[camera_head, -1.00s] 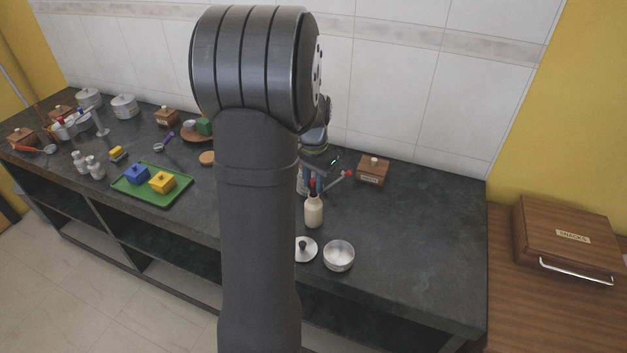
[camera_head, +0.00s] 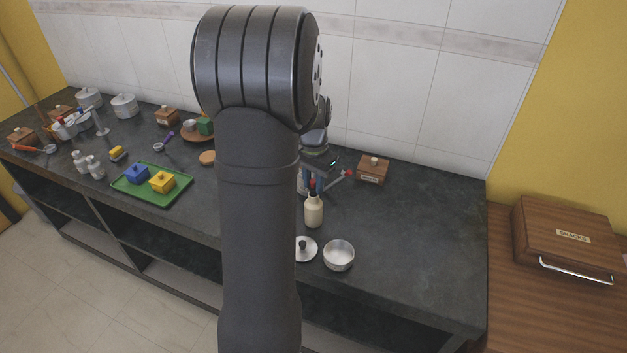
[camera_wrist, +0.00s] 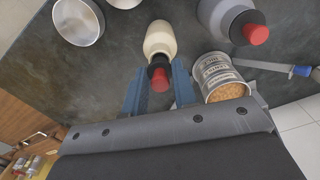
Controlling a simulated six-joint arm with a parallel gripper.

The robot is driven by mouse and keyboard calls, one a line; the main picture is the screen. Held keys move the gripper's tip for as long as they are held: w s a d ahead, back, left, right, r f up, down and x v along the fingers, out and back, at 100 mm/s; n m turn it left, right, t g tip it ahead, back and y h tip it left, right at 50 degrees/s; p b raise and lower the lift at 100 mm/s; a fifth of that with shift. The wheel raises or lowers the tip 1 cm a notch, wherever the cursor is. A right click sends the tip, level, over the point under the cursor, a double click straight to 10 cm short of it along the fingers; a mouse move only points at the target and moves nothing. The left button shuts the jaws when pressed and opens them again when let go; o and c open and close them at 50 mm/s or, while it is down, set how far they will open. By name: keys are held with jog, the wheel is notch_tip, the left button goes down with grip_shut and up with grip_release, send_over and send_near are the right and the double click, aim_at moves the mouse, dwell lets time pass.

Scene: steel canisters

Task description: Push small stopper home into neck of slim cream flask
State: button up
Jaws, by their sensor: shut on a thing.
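The slim cream flask (camera_head: 314,212) stands upright on the dark counter right of my arm; it also shows in the wrist view (camera_wrist: 160,40). The small stopper (camera_wrist: 160,77), with a red top and a dark collar, is at the mouth of the flask. My gripper (camera_wrist: 159,88) has its two blue fingers on either side of the stopper and is shut on it. In the head view the stopper sits between the fingertips just above the flask. How deep it sits in the neck is hidden.
In the wrist view, a grey flask with a red top (camera_wrist: 228,18) and an open labelled can (camera_wrist: 213,72) stand close by. A wooden box (camera_head: 373,172) is behind. The counter's right side is clear.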

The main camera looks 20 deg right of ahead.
jog(key=shift+f, duration=0.85)
jog(key=o, duration=1.4)
jog(key=shift+c, duration=0.2)
jog(key=shift+r, duration=0.1)
jog(key=shift+r, duration=2.9)
jog(key=shift+f, duration=3)
jog(key=shift+r, duration=0.15)
